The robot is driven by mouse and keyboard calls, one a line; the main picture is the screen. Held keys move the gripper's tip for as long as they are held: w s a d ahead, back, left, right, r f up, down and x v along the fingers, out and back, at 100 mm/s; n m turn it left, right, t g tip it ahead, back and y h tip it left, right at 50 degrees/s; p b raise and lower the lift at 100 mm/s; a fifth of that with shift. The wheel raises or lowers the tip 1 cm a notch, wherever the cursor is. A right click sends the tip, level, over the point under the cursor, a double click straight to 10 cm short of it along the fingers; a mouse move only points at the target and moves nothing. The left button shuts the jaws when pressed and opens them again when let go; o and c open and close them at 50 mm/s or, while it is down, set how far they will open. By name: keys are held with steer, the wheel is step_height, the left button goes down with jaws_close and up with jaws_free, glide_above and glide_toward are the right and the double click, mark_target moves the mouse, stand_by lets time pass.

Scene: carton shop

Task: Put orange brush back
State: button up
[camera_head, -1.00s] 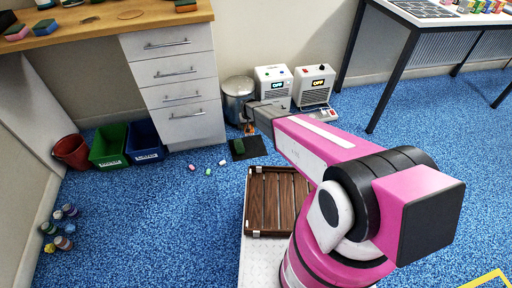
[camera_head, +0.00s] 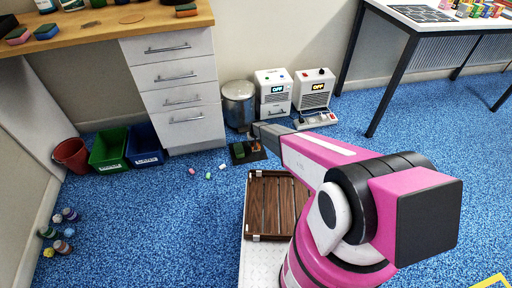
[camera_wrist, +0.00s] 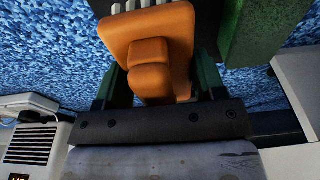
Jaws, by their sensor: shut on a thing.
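The orange brush (camera_wrist: 150,45) sits between the green fingers of my gripper (camera_wrist: 157,82) in the wrist view, with pale bristles at the picture's top edge. My gripper is shut on it. In the head view the orange brush (camera_head: 256,147) shows small below my gripper (camera_head: 256,133), over the dark mat (camera_head: 248,160) on the floor. A green block-like thing (camera_head: 239,151) lies on the mat just left of the brush; it shows close beside the brush in the wrist view (camera_wrist: 262,28). I cannot tell whether the brush touches the mat.
A metal bin (camera_head: 238,103) and two white machines (camera_head: 273,92) (camera_head: 314,90) stand just behind the mat. White drawers (camera_head: 180,95) stand to the left. A wooden crate (camera_head: 250,210) is in front. Small coloured pieces (camera_head: 208,175) lie on the blue floor left of the mat.

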steer(key=shift+w+d+f, duration=0.4)
steer(key=shift+w+d, duration=0.1)
steer(key=shift+w, duration=0.05)
steer(key=shift+f, duration=2)
steer(key=shift+f, duration=0.1)
steer(key=o, duration=0.9)
